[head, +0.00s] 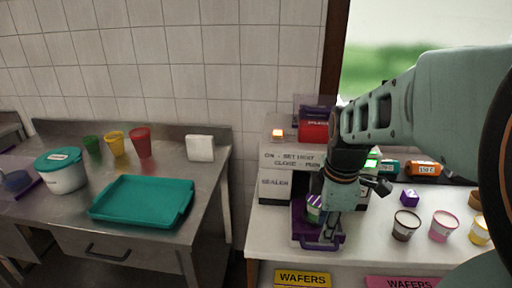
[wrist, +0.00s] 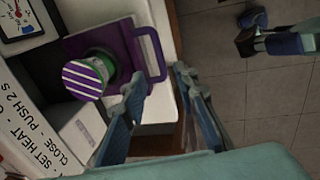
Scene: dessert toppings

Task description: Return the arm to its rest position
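My gripper (wrist: 158,82) shows in the wrist view with its two blue-grey fingers spread and nothing between them. A cup with a purple-and-white striped top and green side (wrist: 84,78) stands in the purple tray (wrist: 153,50) of the sealer, left of the fingers and apart from them. In the head view my arm reaches in from the right, and my gripper (head: 343,192) hangs in front of the sealer (head: 276,187). It partly covers the striped cup (head: 314,208) and the purple tray (head: 318,246). The fingertips are hard to make out there.
Several small cups, including a pink one (head: 443,226), stand on the white counter right of my gripper, near a purple cube (head: 409,198). Orange and teal containers (head: 425,169) lie behind. A steel table at left holds a teal tray (head: 143,201) and a lidded tub (head: 62,172).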

